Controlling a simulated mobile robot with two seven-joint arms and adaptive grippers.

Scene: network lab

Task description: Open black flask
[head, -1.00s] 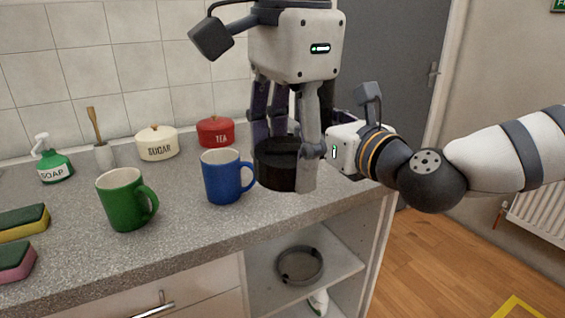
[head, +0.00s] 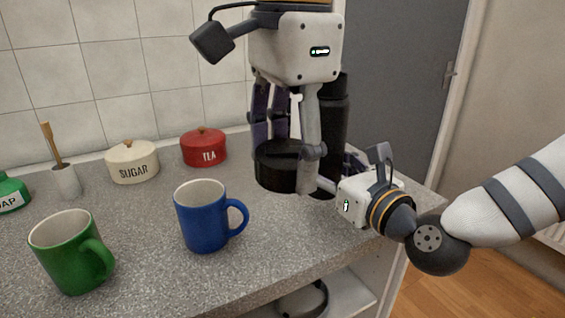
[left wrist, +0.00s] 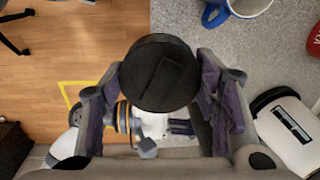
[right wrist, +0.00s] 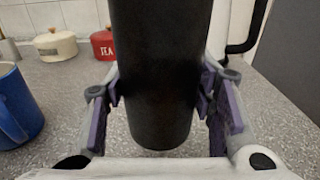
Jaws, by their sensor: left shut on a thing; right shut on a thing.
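The black flask (head: 334,125) stands upright behind my left gripper. Its lower part shows in the right wrist view (right wrist: 158,75), between the fingers of my right gripper (right wrist: 163,90), which is shut on it. The right gripper (head: 328,184) comes in from the right in the head view. My left gripper (head: 288,152) hangs from above and is shut on a round black lid (head: 280,167). The lid is apart from the flask, in front and to the left of it, lower than its top. It shows from above in the left wrist view (left wrist: 150,80).
A blue mug (head: 202,220) and a green mug (head: 68,255) stand left on the grey counter (head: 150,270). An open shelf is below.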

